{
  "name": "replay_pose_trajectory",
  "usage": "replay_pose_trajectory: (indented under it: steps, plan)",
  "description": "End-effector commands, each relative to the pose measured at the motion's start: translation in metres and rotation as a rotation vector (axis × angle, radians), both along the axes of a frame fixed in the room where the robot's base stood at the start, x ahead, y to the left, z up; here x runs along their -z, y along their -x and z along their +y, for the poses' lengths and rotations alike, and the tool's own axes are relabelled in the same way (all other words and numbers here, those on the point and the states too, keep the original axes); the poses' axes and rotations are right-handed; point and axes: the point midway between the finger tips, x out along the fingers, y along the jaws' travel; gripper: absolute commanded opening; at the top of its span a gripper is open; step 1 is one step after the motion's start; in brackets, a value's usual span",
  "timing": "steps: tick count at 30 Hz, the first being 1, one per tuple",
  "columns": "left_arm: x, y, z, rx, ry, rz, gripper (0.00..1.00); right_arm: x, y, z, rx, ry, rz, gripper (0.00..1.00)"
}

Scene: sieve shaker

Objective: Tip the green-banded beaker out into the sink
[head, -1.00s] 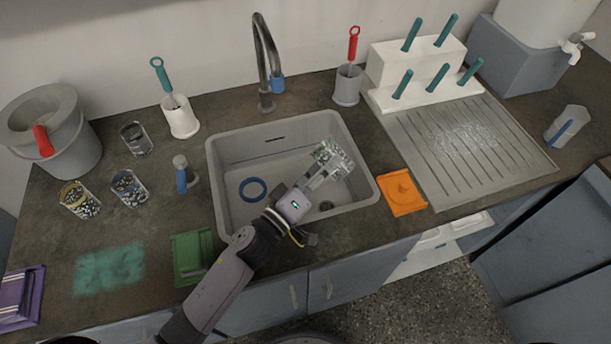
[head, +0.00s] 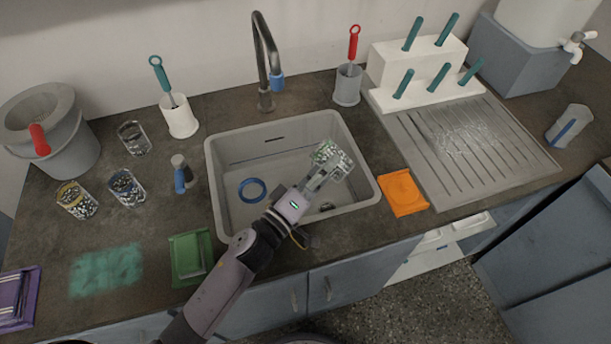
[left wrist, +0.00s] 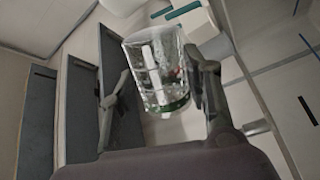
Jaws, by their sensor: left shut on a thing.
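The green-banded beaker (head: 343,160) is clear glass and is held over the right part of the grey sink (head: 228,190). My left gripper (head: 322,178) is shut on it. In the left wrist view the beaker (left wrist: 158,65) sits between the two fingers (left wrist: 160,90), with its green band near the gripper end. The room looks turned in that view, so the beaker appears tilted. Whether anything is left inside it is hard to tell. My right gripper is not in view.
A blue ring (head: 252,190) lies in the sink. The tap (head: 266,65) stands behind it. A yellow-banded beaker (head: 76,200) and a blue-banded beaker (head: 127,188) stand to the left. An orange dustpan-like item (head: 403,194) and a green one (head: 190,257) lie by the sink's front corners.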

Motion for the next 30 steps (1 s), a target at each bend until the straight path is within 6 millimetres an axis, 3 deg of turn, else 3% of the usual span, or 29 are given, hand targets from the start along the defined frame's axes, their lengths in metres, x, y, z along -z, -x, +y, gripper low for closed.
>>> replay_pose_trajectory:
  steps: [30]
  plan:
    - [0.0050, -0.0023, 0.0028, 0.001, 0.091, 0.067, 0.13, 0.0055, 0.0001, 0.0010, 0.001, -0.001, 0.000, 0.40]
